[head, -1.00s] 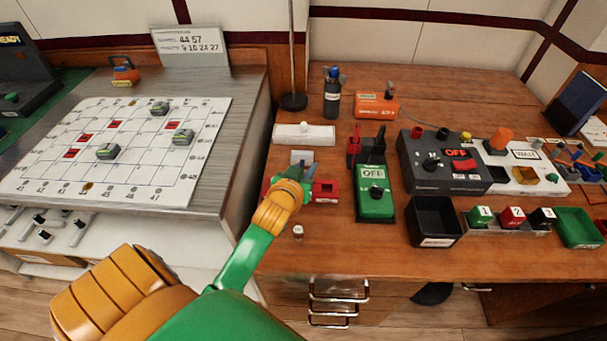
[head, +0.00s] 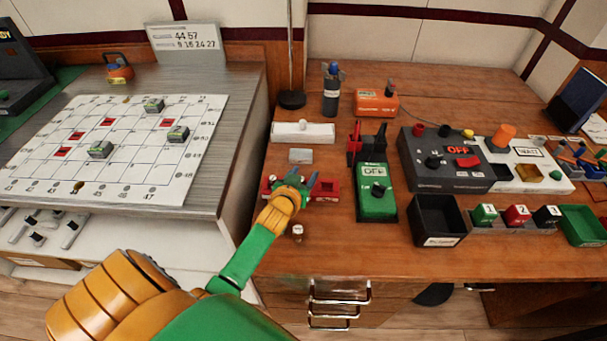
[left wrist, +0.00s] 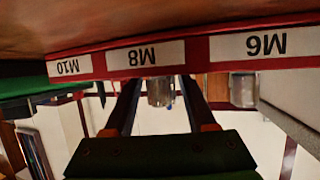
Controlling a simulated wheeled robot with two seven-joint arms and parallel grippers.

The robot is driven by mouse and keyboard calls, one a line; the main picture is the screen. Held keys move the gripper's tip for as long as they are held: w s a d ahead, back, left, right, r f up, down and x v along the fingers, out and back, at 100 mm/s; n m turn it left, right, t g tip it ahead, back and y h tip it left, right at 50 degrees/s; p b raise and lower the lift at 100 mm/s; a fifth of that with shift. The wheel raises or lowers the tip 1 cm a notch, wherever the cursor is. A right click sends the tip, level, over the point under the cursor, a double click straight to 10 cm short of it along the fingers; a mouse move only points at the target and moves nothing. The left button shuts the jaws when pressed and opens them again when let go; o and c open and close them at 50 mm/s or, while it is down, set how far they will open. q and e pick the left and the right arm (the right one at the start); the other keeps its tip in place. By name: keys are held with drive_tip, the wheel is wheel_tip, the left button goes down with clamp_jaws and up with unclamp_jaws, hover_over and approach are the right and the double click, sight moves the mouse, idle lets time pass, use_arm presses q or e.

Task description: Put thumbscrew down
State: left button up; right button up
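The red rack (head: 328,189) lies on the desk, its left part covered by my left gripper (head: 302,180). In the left wrist view the rack (left wrist: 198,54) is upside down, labelled M10, M8 and M6. A silver cylindrical thumbscrew (left wrist: 160,92) shows at the M8 label, between my left fingers (left wrist: 160,90), with a gap on each side. A second silver cylinder (left wrist: 243,90) shows at the M6 label, outside the fingers. The left gripper is open. How deep the thumbscrew sits in the rack is hidden. My right gripper is out of view.
A green OFF meter (head: 376,190) stands right of the rack. A white box (head: 303,133) and a grey plate (head: 300,156) lie behind it. A small white-topped item (head: 298,232) stands in front, near the desk edge. The panel board (head: 110,150) is at left.

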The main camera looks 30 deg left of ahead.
use_arm(q)
drive_tip(key=shift+s+r, duration=0.1)
drive_tip(key=shift+r, duration=0.05)
drive_tip(key=p+v, duration=0.2)
drive_tip(key=v, duration=0.9)
drive_tip(key=shift+s+d+r, duration=0.1)
drive_tip(key=shift+s+r, duration=0.05)
drive_tip(key=shift+s, duration=0.2)
